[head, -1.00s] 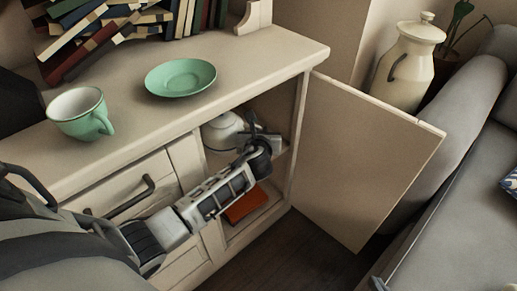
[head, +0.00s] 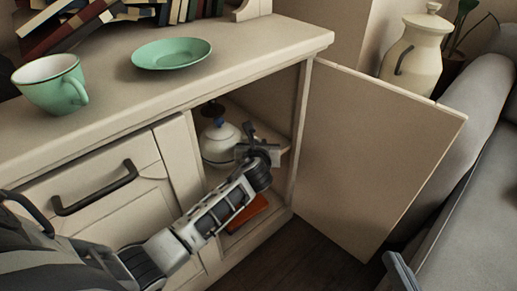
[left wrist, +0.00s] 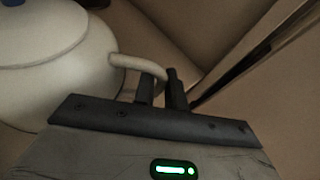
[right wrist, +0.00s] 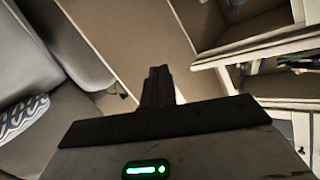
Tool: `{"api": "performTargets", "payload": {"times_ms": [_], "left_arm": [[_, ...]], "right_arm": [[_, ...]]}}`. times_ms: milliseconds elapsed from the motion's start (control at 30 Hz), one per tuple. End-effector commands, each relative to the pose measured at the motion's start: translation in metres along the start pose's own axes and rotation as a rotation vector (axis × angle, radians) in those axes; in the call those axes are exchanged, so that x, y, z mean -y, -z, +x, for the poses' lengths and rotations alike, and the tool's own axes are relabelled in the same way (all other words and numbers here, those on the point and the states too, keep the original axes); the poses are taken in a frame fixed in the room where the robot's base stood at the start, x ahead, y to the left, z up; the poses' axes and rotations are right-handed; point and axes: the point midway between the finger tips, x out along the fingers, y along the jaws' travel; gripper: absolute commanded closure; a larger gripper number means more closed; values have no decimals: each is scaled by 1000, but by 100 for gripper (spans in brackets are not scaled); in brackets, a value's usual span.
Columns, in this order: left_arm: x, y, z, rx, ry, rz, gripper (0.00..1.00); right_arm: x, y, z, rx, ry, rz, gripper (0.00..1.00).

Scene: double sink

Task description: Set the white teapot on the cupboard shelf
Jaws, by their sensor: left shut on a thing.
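The white teapot (head: 217,147), with a dark knob on its lid, is inside the open cupboard, at about the height of the cupboard shelf (head: 287,151). I cannot tell whether its base touches the shelf. My left gripper (head: 254,140) reaches in through the opening and is shut on the teapot's curved handle. In the left wrist view the teapot (left wrist: 60,65) is at the left, and the handle (left wrist: 135,62) runs to the fingers (left wrist: 162,88). My right gripper (right wrist: 157,85) is shut and empty in the right wrist view.
The open cupboard door (head: 375,150) stands to the right. An orange-red object (head: 246,212) lies in the lower compartment. A green cup (head: 52,84) and green saucer (head: 171,53) are on the top. A grey sofa (head: 460,200) and cream jar (head: 415,52) are at the right.

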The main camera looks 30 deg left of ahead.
Motion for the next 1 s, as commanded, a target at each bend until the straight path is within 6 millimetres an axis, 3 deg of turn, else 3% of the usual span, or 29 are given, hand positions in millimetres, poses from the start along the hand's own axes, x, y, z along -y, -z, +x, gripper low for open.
{"api": "performTargets", "payload": {"times_ms": [267, 300, 367, 733, 867, 1000], "left_arm": [[0, -2, 1, 7, 0, 4, 100], [0, 2, 1, 0, 0, -1, 82], [0, 2, 1, 0, 0, -1, 65], [0, -2, -3, 0, 0, 0, 65], [0, -3, -23, -2, 2, 1, 65], [0, -4, -54, -2, 2, 1, 65]], "right_arm": [[0, 1, 0, 0, 0, 0, 100], [0, 1, 0, 0, 0, 1, 100], [0, 1, 0, 1, 0, 1, 100], [1, 3, -1, 1, -1, -2, 100], [1, 10, -2, 9, -16, -34, 100], [-6, -3, -6, 75, -54, -92, 100]]}}
